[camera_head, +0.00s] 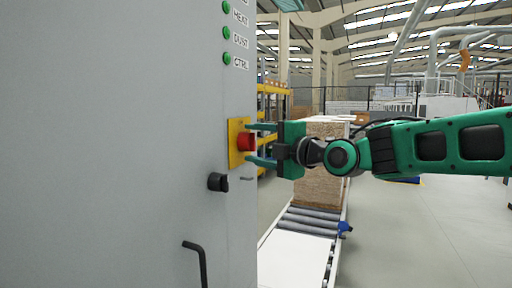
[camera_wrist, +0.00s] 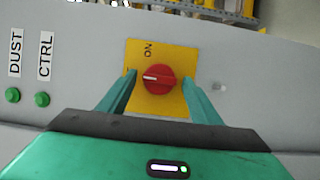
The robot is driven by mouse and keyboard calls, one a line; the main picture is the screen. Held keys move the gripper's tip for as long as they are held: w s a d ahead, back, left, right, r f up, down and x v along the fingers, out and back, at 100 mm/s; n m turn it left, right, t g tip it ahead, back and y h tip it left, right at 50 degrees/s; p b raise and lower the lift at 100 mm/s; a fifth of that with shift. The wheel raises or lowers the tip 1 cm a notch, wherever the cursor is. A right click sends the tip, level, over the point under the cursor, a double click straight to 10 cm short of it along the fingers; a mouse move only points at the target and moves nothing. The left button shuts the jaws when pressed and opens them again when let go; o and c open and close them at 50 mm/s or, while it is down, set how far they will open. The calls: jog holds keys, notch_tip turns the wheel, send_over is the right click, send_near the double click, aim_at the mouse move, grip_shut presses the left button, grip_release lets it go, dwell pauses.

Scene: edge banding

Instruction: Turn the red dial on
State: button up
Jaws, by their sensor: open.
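The red dial (camera_head: 246,141) sits on a yellow plate (camera_head: 235,150) on the grey cabinet's face. In the wrist view the red dial (camera_wrist: 158,78) is round with a raised grip and a white mark pointing left in the picture. The word ON is printed on the yellow plate (camera_wrist: 175,55), at its upper left and away from the white mark. My gripper (camera_head: 259,143) is open, with one finger above and one below the dial in the head view. In the wrist view its fingers (camera_wrist: 161,88) stand on both sides of the dial, apart from it.
Green lamps (camera_head: 228,34) labelled HEAT, DUST and CTRL are above the dial. A black knob (camera_head: 218,182) and a black bent handle (camera_head: 200,262) project from the cabinet (camera_head: 130,150) below. A roller conveyor (camera_head: 308,222) with stacked boards (camera_head: 318,185) stands behind my gripper.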

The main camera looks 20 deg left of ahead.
jog(key=shift+w+a, duration=0.1)
jog(key=shift+c, duration=0.7)
jog(key=c, duration=0.9)
